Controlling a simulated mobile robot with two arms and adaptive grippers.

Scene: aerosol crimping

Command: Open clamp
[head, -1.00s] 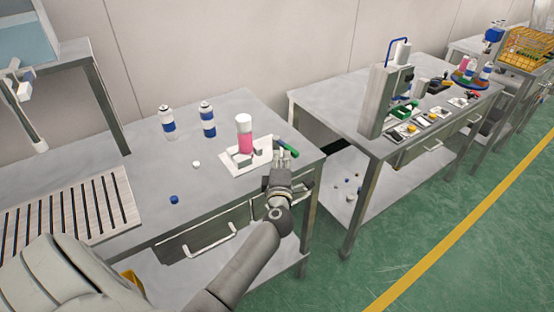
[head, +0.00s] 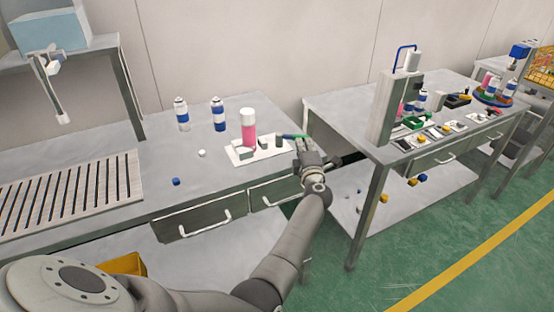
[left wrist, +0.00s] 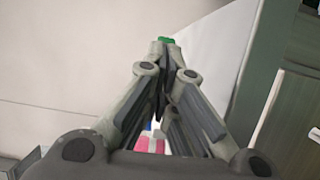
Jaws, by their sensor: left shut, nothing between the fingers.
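The clamp is on a white base plate (head: 236,157) near the right end of the left table. Its green handle (head: 291,136) sticks out toward the right, beside small grey blocks (head: 278,141). A pink can with a white top (head: 248,130) stands upright on the plate. My left gripper (head: 302,147) is shut and empty at the outer end of the green handle. In the left wrist view a bit of green (left wrist: 166,40) shows just past the closed fingertips (left wrist: 163,52); whether they touch it I cannot tell. My right gripper is not in view.
Two white-and-blue cans (head: 182,116) (head: 219,116) stand behind the plate. A blue cap (head: 176,182) and a white cap (head: 202,153) lie left of it. A slatted rack (head: 70,190) is at the left. A second table (head: 335,103) with a press (head: 395,110) stands at the right, across a gap.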

